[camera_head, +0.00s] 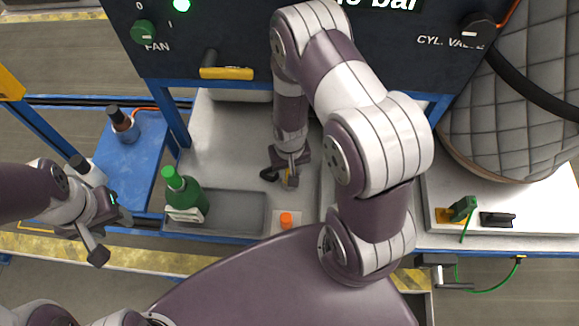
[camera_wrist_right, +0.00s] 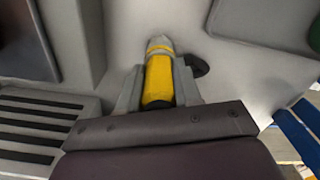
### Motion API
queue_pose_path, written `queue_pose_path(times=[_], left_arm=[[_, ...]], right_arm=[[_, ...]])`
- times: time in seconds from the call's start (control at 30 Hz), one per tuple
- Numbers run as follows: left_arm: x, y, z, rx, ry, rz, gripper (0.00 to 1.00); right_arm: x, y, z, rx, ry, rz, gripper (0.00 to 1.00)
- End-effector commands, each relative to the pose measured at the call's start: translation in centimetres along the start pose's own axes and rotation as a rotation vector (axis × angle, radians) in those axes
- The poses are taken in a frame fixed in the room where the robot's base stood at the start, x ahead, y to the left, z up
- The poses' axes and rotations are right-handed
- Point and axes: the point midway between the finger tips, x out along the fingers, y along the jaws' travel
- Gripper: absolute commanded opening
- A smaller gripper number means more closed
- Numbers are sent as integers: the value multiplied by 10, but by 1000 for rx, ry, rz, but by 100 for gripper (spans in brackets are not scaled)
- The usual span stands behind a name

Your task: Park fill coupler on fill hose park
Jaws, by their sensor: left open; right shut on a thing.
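The fill coupler, which I take to be the yellow cylinder with a grey metal tip (camera_wrist_right: 158,82), lies between the fingers of my right gripper (camera_wrist_right: 157,92). The gripper is shut on it. In the head view the right gripper (camera_head: 290,175) points down over the grey bench, and only a bit of yellow shows between its fingers. A short black part sits beside the coupler in the wrist view; I cannot tell whether it joins it. I cannot make out the fill hose park for certain. My left gripper (camera_head: 107,238) is open and empty at the left, beyond the bench's edge.
A green bottle (camera_head: 187,197) stands at the left of a grey tray (camera_head: 240,232). An orange cap (camera_head: 286,220) is near the bench front. A dark panel (camera_head: 210,35) with a yellow handle (camera_head: 226,73) rises behind. A quilted cylinder (camera_head: 515,100) stands right.

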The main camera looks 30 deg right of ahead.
Motion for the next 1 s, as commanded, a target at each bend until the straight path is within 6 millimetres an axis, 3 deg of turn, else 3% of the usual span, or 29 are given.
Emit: queue_pose_path(times=[0.03,0.07,0.13,0.17,0.43,0.57,1.0], left_arm=[[2,0,0,0,0,0,49],[2,0,0,0,0,0,49],[1,0,0,0,0,0,49],[1,0,0,0,0,0,49],[1,0,0,0,0,0,49],[2,0,0,0,0,0,49],[7,0,1,0,0,0,49]], right_arm=[[2,0,0,0,0,0,0],[2,0,0,0,1,0,37],[1,0,0,0,1,0,59],[1,0,0,0,1,0,63],[1,0,0,0,0,0,63],[-9,0,-1,0,3,0,63],[-108,0,-1,0,5,-1,63]])
